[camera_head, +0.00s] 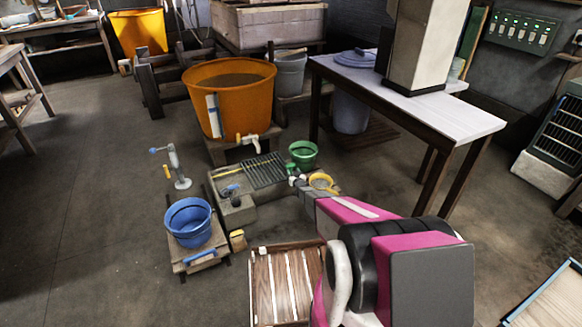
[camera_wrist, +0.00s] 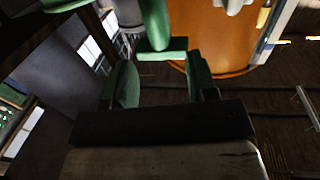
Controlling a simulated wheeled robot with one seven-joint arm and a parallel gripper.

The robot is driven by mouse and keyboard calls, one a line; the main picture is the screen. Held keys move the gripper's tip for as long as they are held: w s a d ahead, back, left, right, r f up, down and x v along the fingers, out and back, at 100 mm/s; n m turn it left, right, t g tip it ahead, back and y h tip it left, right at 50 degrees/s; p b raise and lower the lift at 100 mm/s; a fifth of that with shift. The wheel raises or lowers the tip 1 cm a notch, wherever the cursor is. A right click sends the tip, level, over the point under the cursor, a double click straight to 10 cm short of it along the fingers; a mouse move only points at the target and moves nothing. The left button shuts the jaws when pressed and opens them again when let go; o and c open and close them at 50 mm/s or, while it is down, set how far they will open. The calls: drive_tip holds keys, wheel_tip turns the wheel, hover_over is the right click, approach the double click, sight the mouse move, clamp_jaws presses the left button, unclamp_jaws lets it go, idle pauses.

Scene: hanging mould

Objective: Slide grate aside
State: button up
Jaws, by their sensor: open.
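The dark grate (camera_head: 264,171), a flat panel of thin parallel bars, lies across the top of the low grey stone trough (camera_head: 236,216). My gripper (camera_head: 294,181) is small in the head view, just right of the grate's right end. I cannot tell whether it touches the grate. In the wrist view my open gripper (camera_wrist: 162,78) shows two green-tinted fingers apart above a dark bar. A green upright piece stands beyond them, and I cannot tell what it is. The grate cannot be made out in the wrist view.
A green bucket (camera_head: 303,154) stands close behind my gripper. An orange tub (camera_head: 229,96) with a tap (camera_head: 248,141) rises behind the trough. A blue bucket (camera_head: 188,222) is at left, a slatted wooden crate (camera_head: 284,285) in front, a table (camera_head: 415,92) at right.

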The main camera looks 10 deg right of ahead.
drive_tip(key=w, duration=0.2)
drive_tip(key=w+a, duration=0.1)
drive_tip(key=w, duration=0.4)
drive_tip(key=shift+w+a, duration=0.2)
drive_tip(key=shift+w, duration=0.1)
clamp_jaws()
drive_tip(key=s+a, duration=0.2)
drive_tip(key=a, duration=0.4)
drive_tip(key=s+a, duration=0.2)
drive_tip(key=a, duration=0.5)
drive_tip(key=s+a, duration=0.2)
drive_tip(key=a, duration=0.5)
drive_tip(key=shift+s, duration=0.3)
unclamp_jaws()
drive_tip(key=shift+d, duration=0.1)
